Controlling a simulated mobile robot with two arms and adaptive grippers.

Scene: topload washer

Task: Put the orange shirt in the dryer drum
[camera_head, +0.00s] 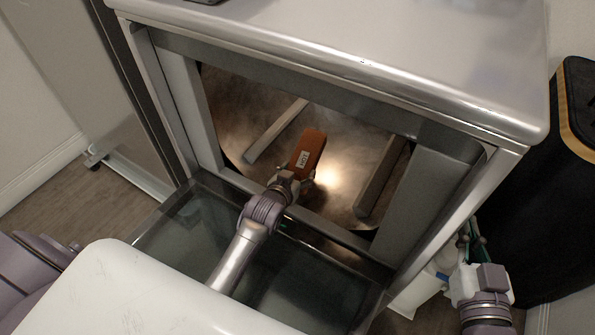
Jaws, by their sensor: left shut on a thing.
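The orange shirt (310,146) shows as a small folded orange-brown piece with a white label. It is inside the opening of the dryer drum (345,140), a round metal cavity with raised bars. My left gripper (305,183) reaches in through the opening from below and is shut on the near end of the shirt. The gripper hides that end, and I cannot tell whether the shirt touches the drum wall. My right gripper (471,242) is at the lower right, outside the machine, and its finger opening is unclear.
The dryer's grey top (340,35) overhangs the opening. A glass door (190,228) lies folded down in front, under my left arm. A black bin (555,170) stands at the right. White containers (418,290) are near my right gripper.

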